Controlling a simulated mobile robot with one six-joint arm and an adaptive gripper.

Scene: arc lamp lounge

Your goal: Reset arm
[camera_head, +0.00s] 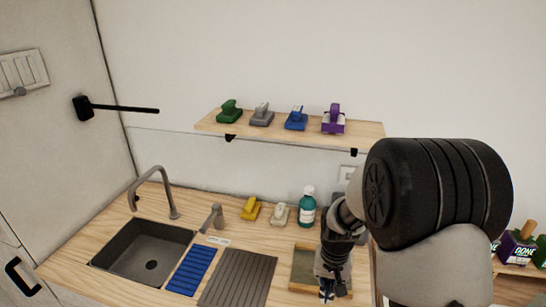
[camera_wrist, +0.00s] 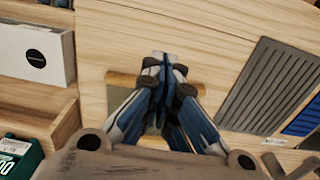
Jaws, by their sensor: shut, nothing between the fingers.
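My gripper (camera_head: 327,290) hangs at the right part of the wooden counter (camera_head: 120,222), pointing down in front of a shallow wooden tray (camera_head: 304,262). In the wrist view my gripper (camera_wrist: 165,62) has its fingers together with nothing between them. The tray lies below the fingers there and is largely hidden by them. My arm covers the right part of the counter in the head view.
A sink (camera_head: 145,250) with a tap, a blue mat (camera_head: 191,270) and a grey ribbed mat (camera_head: 238,280) lie left of my gripper. A teal bottle (camera_head: 307,212) stands behind the tray. A wall shelf (camera_head: 210,124) holds several coloured stamp-like items.

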